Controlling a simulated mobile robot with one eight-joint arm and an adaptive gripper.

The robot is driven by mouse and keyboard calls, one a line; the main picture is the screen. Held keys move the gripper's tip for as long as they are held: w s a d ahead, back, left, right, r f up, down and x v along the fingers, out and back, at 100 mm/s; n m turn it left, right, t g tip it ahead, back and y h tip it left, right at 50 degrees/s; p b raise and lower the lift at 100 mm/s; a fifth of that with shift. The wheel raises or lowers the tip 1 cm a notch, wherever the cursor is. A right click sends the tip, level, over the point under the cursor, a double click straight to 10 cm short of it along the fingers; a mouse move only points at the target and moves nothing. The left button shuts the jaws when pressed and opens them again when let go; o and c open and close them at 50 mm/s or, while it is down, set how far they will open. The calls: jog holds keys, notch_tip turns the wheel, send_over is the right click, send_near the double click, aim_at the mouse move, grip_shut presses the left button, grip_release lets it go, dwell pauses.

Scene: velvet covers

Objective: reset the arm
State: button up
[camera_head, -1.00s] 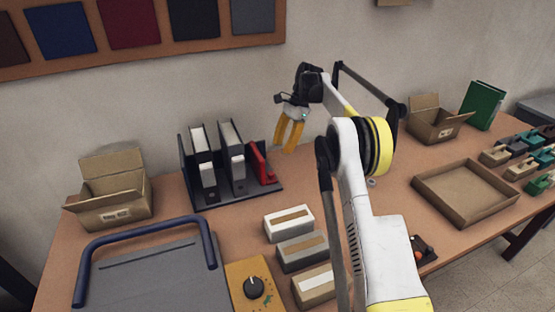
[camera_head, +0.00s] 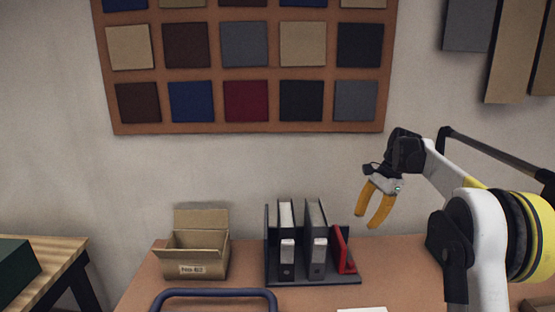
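My gripper (camera_head: 371,222) is at the right of the view, raised above the table and in front of the wall. Its two orange fingers point down and stand a little apart, with nothing between them. My white and yellow arm reaches in from the right edge, bent at a black joint. The gripper is above and to the right of the red book in the rack, and touches nothing that I can see.
A blue handle (camera_head: 215,292) shows at the bottom. A swatch board (camera_head: 245,128) hangs on the wall. A wooden table (camera_head: 45,270) is at left.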

jog(key=s+a+r+n+t+h, duration=0.1)
jog(key=s+a+r+n+t, duration=0.2)
jog(key=s, duration=0.6)
jog(key=s+a+r+n+h, duration=0.1)
jog(key=s+a+r+n, duration=0.4)
jog(key=s, duration=0.5)
jog(key=s+a+f+n+t, duration=0.1)
jog(key=s+f, duration=0.3)
jog(key=s, duration=0.5)
jog(key=s+a+f+n+t+h, duration=0.1)
jog(key=s+f+n+t, duration=0.2)
jog(key=s, duration=0.6)
jog(key=shift+f+n, duration=0.6)
jog(key=shift+f, duration=0.1)
